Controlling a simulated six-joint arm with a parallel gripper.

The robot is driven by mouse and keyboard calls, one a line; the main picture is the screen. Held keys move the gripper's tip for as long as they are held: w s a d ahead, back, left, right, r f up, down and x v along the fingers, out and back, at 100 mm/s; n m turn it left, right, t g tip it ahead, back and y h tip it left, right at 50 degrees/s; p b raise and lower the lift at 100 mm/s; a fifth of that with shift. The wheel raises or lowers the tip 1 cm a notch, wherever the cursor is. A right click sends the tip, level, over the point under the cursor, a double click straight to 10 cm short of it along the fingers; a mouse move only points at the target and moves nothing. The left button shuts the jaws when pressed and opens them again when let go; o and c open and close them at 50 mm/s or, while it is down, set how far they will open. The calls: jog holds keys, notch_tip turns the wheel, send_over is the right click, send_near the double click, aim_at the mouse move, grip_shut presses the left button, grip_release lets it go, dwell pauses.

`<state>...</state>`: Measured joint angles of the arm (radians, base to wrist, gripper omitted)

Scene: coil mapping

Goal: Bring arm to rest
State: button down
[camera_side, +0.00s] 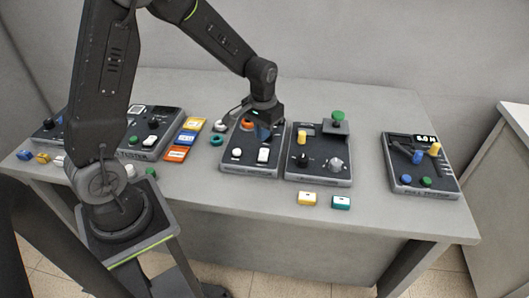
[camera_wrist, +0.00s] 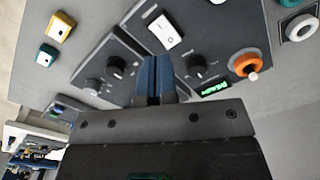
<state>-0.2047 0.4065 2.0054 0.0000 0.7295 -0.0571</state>
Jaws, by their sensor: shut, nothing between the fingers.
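My gripper (camera_side: 263,134) hangs over the upper part of the middle-left dark device box (camera_side: 250,170) in the side view. Its blue fingers point down and are shut on nothing. In the wrist view the closed blue fingers (camera_wrist: 155,72) lie together between two black knobs (camera_wrist: 115,67) and (camera_wrist: 196,66), just below a white rocker switch (camera_wrist: 165,32). A green-lit display (camera_wrist: 215,88) and an orange ring around a white peg (camera_wrist: 246,65) are to their right. I cannot tell the exact height above the box.
A box with a green knob (camera_side: 338,115) stands right of the gripper. The pull tester (camera_side: 425,183) is farther right, past bare table. Coloured cards (camera_side: 186,138) and another tester box (camera_side: 135,153) are left. Yellow (camera_side: 307,198) and teal (camera_side: 341,202) blocks lie near the front edge.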

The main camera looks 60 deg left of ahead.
jog(key=s+d+r+m+t, duration=0.1)
jog(key=s+d+r+t, duration=0.1)
jog(key=s+r, duration=0.35)
jog(key=s+d+r+m+t, duration=0.1)
jog(key=s+d+r, duration=0.15)
jog(key=r, duration=0.55)
jog(key=s+d+r+t, duration=0.1)
jog(key=s+r, duration=0.1)
jog(key=s, duration=0.3)
jog(key=s+d+r+m+t, duration=0.1)
jog(key=s+d+r, duration=0.1)
jog(key=s, duration=0.3)
jog(key=shift+s+d+r+t, duration=0.25)
jog(key=shift+s+r+t, duration=0.05)
